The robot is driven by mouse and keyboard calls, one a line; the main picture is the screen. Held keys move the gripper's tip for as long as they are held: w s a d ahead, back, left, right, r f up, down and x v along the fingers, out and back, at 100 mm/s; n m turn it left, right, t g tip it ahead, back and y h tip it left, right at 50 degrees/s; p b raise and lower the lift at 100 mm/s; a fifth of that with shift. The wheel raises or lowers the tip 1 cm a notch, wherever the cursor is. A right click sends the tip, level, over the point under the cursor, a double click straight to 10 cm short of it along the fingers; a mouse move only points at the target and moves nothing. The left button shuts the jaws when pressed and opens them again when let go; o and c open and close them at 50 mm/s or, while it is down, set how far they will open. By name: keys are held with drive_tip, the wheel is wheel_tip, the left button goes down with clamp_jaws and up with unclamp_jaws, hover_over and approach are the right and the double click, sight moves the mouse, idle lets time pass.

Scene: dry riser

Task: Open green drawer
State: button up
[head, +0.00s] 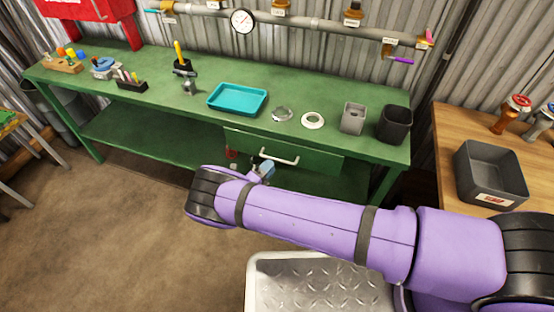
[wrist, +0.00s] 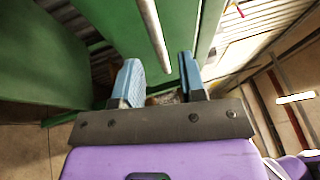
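The green drawer (head: 315,157) sits under the green workbench top, and its front looks flush with the bench. Its pale bar handle (head: 281,157) runs across the front. In the wrist view the handle (wrist: 153,35) reaches down from the top edge, and its end lies in the gap between my fingertips. My gripper (head: 264,169) is just below the handle, partly hidden by my purple arm. In the wrist view my gripper (wrist: 161,65) has its two blue fingers apart, with no clear contact on the bar.
On the bench (head: 175,95) stand a teal tray (head: 237,99), a white ring (head: 313,120), a grey holder (head: 353,118) and a black cup (head: 394,124). A wooden table (head: 455,135) with a dark bin (head: 490,174) is at right. The floor in front is clear at left.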

sight(277, 159)
drive_tip(key=shift+x, duration=2.35)
clamp_jaws()
